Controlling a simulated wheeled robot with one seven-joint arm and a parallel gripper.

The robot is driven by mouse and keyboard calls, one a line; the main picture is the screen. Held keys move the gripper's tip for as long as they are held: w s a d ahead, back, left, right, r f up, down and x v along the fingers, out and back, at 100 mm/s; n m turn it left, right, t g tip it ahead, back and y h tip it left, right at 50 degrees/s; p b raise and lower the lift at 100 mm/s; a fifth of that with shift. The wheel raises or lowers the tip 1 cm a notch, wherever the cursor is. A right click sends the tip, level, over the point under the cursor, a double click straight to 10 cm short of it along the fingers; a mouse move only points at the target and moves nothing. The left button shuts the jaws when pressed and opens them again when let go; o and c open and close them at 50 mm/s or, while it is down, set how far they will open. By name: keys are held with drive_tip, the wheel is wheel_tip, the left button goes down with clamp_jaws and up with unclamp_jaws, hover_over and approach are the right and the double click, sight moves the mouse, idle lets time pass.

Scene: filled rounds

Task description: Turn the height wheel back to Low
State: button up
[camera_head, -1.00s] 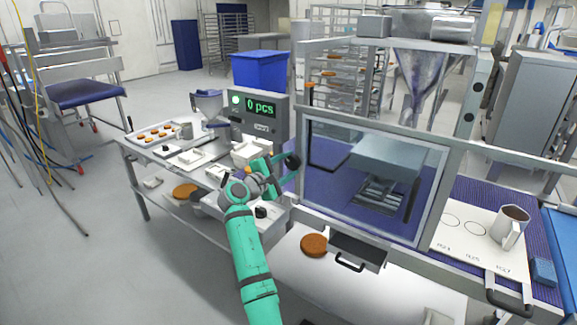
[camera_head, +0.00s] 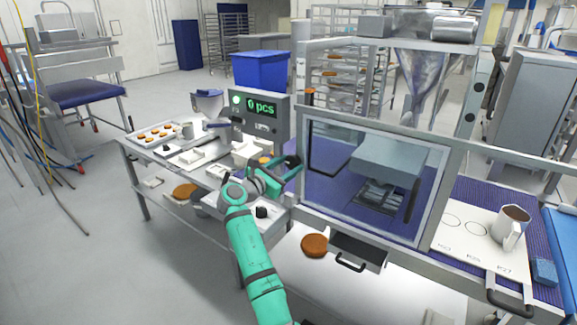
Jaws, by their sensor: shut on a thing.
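My gripper (camera_head: 289,168) is at the end of my green arm, at the left end of the machine with the clear guard. It is shut on the height wheel, a small dark part at the machine's left side. The wheel is almost wholly hidden behind the fingers, and its setting and any Low mark cannot be read. The display (camera_head: 262,108) behind my gripper reads "0 pcs" in green.
The clear guard (camera_head: 330,200) stands right beside my gripper. A side table with a tray of small brown rounds (camera_head: 158,134) is at left. A blue bin (camera_head: 260,70) stands behind the display. A mug (camera_head: 511,228) stands on a white board (camera_head: 462,240) at right.

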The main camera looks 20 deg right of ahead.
drive_tip(key=shift+n, duration=0.6)
drive_tip(key=o, duration=1)
drive_tip(key=shift+o, duration=0.2)
drive_tip(key=v, duration=1.1)
drive_tip(key=shift+d, duration=0.1)
